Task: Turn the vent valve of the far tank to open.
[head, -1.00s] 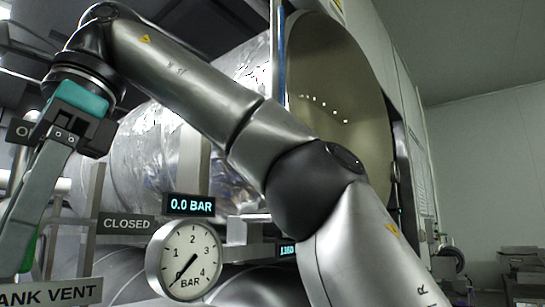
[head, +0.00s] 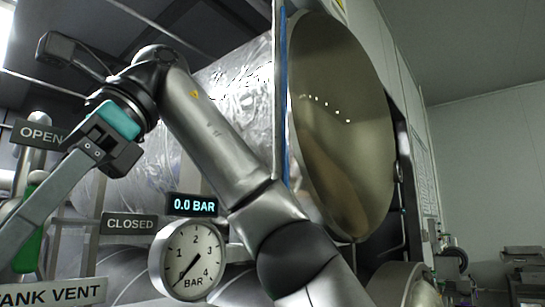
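The grey vent valve lever (head: 50,200) slants up to the right from the lower left edge, between the OPEN sign (head: 38,132) above and the CLOSED sign (head: 129,224) to the right. A green valve part (head: 31,250) shows behind it; its pivot is not clearly seen. My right arm reaches across from the lower right. Its teal and black gripper (head: 108,152) is at the lever's upper end, with the fingers closed around it as far as I can see. The TANK VENT sign (head: 50,292) is cut off at the lower left. My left gripper is not in view.
A round gauge (head: 188,260) has its needle near zero, under a display (head: 192,205) reading 0.0 BAR. A large shiny vessel (head: 240,110) is behind my arm, with a round door (head: 345,120) standing open at its right. The right side shows a plain wall.

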